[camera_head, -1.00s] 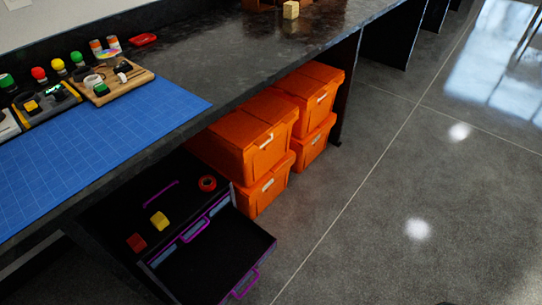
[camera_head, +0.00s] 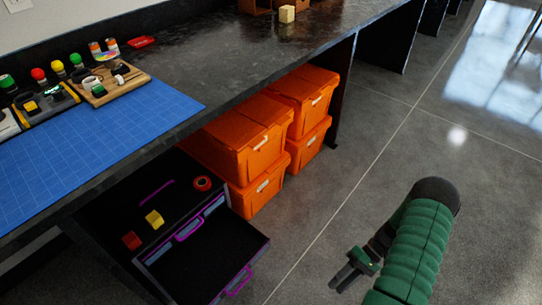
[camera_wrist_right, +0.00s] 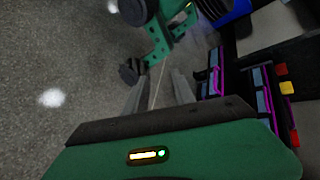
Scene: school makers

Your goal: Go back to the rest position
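My right gripper (camera_head: 344,280) is in the lower middle of the head view, over the floor to the right of the drawer cabinet. The green right arm comes in from the bottom right. In the right wrist view the two grey fingers (camera_wrist_right: 160,92) stand apart with nothing between them. The gripper is open, empty and clear of everything. My left gripper does not show in the head view.
A black drawer cabinet (camera_head: 110,213) with purple handles has an open drawer (camera_head: 222,255). A red cube (camera_head: 131,240), yellow cube (camera_head: 154,219) and red ring (camera_head: 202,183) lie on top. Orange bins (camera_head: 240,145) stand under the dark workbench (camera_head: 215,70). The floor (camera_head: 440,150) is clear.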

